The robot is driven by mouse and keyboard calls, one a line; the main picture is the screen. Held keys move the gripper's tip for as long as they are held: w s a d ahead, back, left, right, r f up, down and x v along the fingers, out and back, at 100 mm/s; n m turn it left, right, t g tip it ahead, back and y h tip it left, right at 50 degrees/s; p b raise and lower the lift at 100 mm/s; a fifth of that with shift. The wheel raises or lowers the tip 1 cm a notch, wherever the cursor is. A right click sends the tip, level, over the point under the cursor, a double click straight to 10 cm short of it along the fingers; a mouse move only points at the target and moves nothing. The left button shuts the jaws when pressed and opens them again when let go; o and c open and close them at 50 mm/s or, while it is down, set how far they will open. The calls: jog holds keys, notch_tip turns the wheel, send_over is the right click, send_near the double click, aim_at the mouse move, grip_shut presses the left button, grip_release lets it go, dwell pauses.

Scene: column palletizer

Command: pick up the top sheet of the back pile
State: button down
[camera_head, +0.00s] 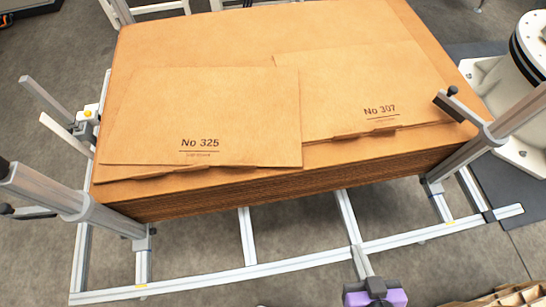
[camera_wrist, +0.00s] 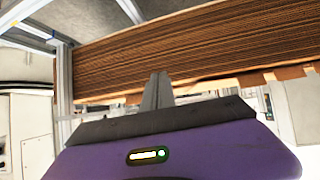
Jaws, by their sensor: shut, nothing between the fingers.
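A thick pile of brown cardboard sheets (camera_head: 240,40) lies in the metal frame. Two printed sheets lie on top, one marked No 325 (camera_head: 215,110) at left and one marked No 307 (camera_head: 350,85) at right. Their near edges sit a little inside the pile's front edge. My gripper (camera_head: 361,262) is below the pile's front side in the head view, apart from it, with its fingers shut and empty. In the wrist view its fingers (camera_wrist: 158,90) point at the layered side of the pile (camera_wrist: 190,50).
Metal posts stand at the pile's near left (camera_head: 60,195) and near right (camera_head: 490,135). A frame rail (camera_head: 240,270) runs in front. A white machine base (camera_head: 515,85) stands at right. More cardboard (camera_head: 515,295) shows at bottom right.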

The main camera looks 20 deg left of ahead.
jog(key=w+a+f+n+g+y+b, duration=0.15)
jog(key=w+a+n+g+y, duration=0.25)
jog(key=w+a+n, duration=0.55)
jog(key=a+r+g+y, duration=0.1)
jog(key=a+r, duration=0.1)
jog(key=a, duration=0.6)
jog(key=a+r+n+g+y, duration=0.1)
jog(key=a+r+g, duration=0.1)
jog(key=a, duration=0.6)
jog(key=a+r+n+g+y, duration=0.1)
jog(key=a+r+g, duration=0.1)
jog(key=a, duration=0.6)
jog(key=shift+w+r+n+p, duration=0.25)
jog(key=shift+w+r+p, duration=0.05)
jog(key=shift+w+p, duration=0.1)
jog(key=shift+a+f, duration=0.15)
jog(key=shift+a, duration=0.25)
jog(key=shift+d+f, duration=0.15)
jog(key=shift+f, duration=0.7)
